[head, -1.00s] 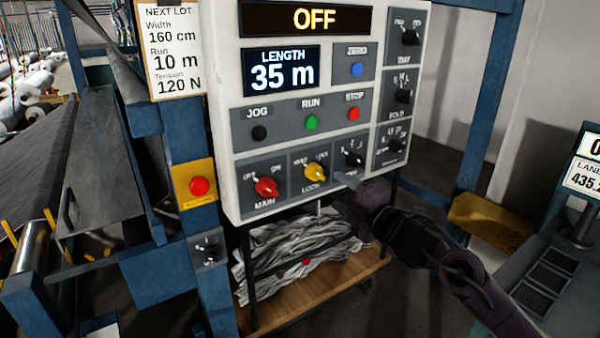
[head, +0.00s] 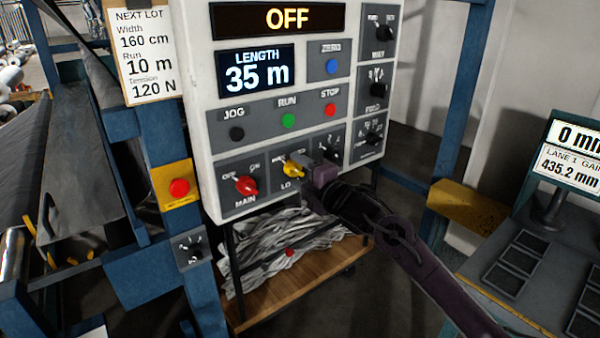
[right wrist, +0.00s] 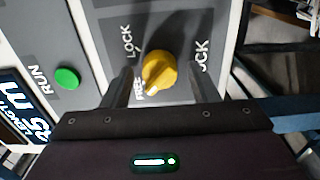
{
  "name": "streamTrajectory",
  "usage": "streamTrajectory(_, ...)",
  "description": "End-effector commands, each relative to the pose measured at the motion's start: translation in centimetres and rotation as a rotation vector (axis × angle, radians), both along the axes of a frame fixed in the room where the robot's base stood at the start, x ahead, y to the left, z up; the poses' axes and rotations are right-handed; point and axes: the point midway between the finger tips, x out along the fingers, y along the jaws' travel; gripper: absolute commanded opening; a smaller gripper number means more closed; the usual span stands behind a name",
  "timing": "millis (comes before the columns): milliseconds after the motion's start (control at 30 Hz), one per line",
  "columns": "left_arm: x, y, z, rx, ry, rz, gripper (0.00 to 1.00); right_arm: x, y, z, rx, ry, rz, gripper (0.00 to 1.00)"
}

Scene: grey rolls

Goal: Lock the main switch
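The yellow LOCK knob (head: 292,169) is on the lower middle of the white control panel. In the right wrist view the same yellow knob (right wrist: 160,70) shows close up, its white-tipped end by the word FREE. My right gripper (head: 308,170) is at the knob, partly covering its label. In the wrist view its two dark fingers (right wrist: 159,88) stand apart on either side of the knob; I cannot tell whether they touch it. The red MAIN knob (head: 246,185) is to the left, below the OFF and ON marks. The display (head: 278,19) reads OFF. My left gripper is not in view.
Black selector knobs (head: 331,155) are just right of the gripper. JOG, RUN (head: 288,120) and STOP buttons are above. A red button on a yellow plate (head: 179,188) is on the blue post at left. A wooden shelf (head: 310,285) with grey material is below.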

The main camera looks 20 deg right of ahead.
Motion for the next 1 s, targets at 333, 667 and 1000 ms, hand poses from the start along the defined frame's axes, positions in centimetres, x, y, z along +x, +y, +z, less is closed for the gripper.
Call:
streamTrajectory(333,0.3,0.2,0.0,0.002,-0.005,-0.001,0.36,0.0,0.0,0.0,0.0,0.0,0.0,0.12)
streamTrajectory(667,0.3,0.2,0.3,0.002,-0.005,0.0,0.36,0.0,-0.1,0.0,0.056,0.021,-0.001,0.12)
streamTrajectory(1000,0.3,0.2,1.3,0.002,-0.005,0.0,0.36,0.0,-0.1,0.1,0.292,0.107,-0.001,0.12)
